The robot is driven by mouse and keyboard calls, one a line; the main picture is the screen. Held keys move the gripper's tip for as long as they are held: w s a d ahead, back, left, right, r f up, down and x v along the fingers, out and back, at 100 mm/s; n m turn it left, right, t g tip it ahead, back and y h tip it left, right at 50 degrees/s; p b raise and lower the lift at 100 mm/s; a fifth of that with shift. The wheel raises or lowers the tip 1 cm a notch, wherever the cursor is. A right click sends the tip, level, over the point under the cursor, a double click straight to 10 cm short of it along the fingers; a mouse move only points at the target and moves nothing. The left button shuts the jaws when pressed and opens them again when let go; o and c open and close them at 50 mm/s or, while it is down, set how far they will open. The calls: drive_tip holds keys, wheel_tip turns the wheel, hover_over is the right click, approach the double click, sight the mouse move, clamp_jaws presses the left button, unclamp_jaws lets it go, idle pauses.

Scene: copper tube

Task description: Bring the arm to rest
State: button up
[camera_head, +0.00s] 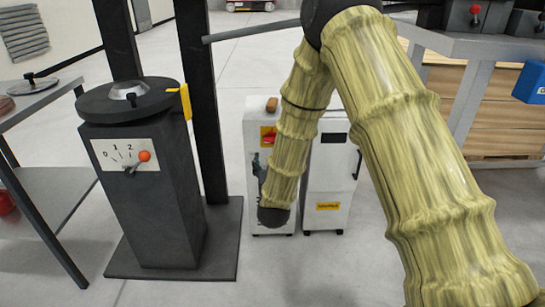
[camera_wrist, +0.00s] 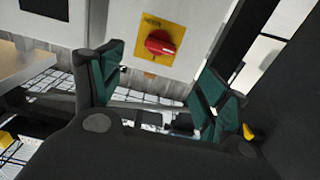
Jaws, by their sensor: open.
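My arm, in a yellow-green ribbed sleeve, reaches down through the middle and right of the head view. In the wrist view my gripper (camera_wrist: 160,65) shows two teal-padded fingers spread wide apart. Nothing is between them. A red rotary switch (camera_wrist: 160,43) on a yellow plate lies beyond the gap, on the cabinet front.
A dark pedestal machine (camera_head: 148,200) with a dial and orange knob stands at left beside a dark post (camera_head: 203,100). A grey table (camera_head: 58,190) is at far left. A workbench with wooden drawers (camera_head: 505,115) is at right. Pale floor lies between.

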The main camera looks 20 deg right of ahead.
drive_tip(key=shift+s, duration=0.25)
drive_tip(key=s+a+f+n+g+y, duration=0.15)
drive_tip(key=s+f+g, duration=0.25)
drive_tip(key=s+f, duration=0.85)
drive_tip(key=s+d+f+n+g+y, duration=0.15)
drive_tip(key=s+f+g, duration=0.35)
drive_tip(key=s+f, duration=0.7)
drive_tip(key=s+f+g+y, duration=0.1)
drive_tip(key=s+f+g, duration=0.4)
drive_tip(key=s, duration=0.8)
drive_tip(key=s+f+g+y, duration=0.1)
drive_tip(key=s+f+g, duration=0.45)
drive_tip(key=s, duration=0.85)
wheel_tip(320, 180, up, 33)
drive_tip(key=t+p, duration=0.2)
drive_tip(key=p, duration=3.3)
drive_tip(key=shift+w+a, duration=0.3)
drive_tip(key=shift+w, duration=0.1)
